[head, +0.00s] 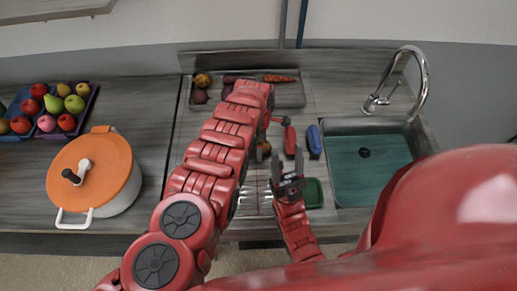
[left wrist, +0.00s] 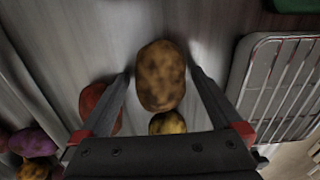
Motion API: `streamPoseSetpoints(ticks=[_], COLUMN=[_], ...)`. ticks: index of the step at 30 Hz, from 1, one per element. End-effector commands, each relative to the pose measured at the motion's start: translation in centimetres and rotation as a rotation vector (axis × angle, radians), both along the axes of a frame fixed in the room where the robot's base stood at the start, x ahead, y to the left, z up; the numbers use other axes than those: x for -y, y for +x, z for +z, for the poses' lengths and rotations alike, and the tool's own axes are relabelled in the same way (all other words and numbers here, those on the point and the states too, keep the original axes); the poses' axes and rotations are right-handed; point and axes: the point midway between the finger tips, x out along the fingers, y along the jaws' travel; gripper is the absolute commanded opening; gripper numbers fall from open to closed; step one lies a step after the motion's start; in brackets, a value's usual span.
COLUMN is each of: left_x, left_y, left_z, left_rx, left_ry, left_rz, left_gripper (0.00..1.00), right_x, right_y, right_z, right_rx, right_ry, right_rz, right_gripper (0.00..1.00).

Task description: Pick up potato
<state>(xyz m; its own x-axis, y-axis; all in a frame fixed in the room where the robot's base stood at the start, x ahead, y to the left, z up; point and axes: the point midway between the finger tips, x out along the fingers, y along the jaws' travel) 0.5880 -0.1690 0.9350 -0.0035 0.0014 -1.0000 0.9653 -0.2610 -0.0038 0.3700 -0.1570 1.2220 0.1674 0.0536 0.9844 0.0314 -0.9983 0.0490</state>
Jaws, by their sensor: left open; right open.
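A brown mottled potato (left wrist: 161,76) lies on the grey surface in the left wrist view. The open fingers of my left gripper (left wrist: 160,70) are on either side of it, with the potato showing between the tips. I cannot tell whether they touch it. A yellowish potato-like item (left wrist: 167,124) lies closer to the palm and a reddish one (left wrist: 94,104) sits beside the left finger, partly hidden. In the head view my left arm hides most of this spot. My right gripper (head: 287,163) is open and empty, over the counter left of the sink.
A tray (head: 292,97) with produce and a carrot (head: 279,78) stands at the back. A wire rack (left wrist: 283,90) is right of the potato. A blue item (head: 315,140) and green container (head: 313,192) lie beside the sink (head: 365,180). An orange-lidded pot (head: 104,172) stands left.

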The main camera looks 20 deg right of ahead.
Motion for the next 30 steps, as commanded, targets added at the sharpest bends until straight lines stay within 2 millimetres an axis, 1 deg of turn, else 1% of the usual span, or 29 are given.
streamPoseSetpoints(ticks=[5, 8, 12, 17, 18, 20, 26, 30], left_x=[0.1, 0.1, 0.1, 0.1, 0.1, 0.1, 0.1, 0.1], left_y=[0.1, 0.1, 0.1, 0.1, 0.1, 0.1, 0.1, 0.1], left_z=[0.2, 0.2, 0.2, 0.2, 0.2, 0.2, 0.2, 1.0], left_rx=[0.002, 0.002, 0.002, 0.002, 0.002, 0.002, 0.002, 0.002], left_ry=[-0.001, -0.001, -0.001, -0.001, -0.001, -0.001, -0.001, -0.001], left_rz=[0.0, 0.0, 0.0, 0.0, 0.0, 0.0, 0.0, 0.0], left_gripper=[1.0, 0.84, 0.59, 0.3, 0.23, 0.13, 0.13, 0.13], right_x=[0.0, 0.0, 0.0, 0.0, 0.0, 0.0, 0.0, 0.0], right_y=[0.0, 0.0, 0.0, 0.0, 0.0, 0.0, 0.0, 0.0], right_z=[0.1, 0.1, 0.1, 0.1, 0.1, 0.1, 0.1, 0.8], right_rx=[0.001, 0.001, 0.001, 0.0, 0.001, 0.001, 0.0, 0.001], right_ry=[0.0, 0.0, 0.0, 0.0, 0.0, 0.0, 0.0, 0.0], right_rz=[0.0, 0.0, 0.0, 0.0, 0.0, 0.0, 0.0, 0.0], right_gripper=[0.5, 0.5, 0.5, 0.5, 0.5, 0.5, 0.5, 0.5])
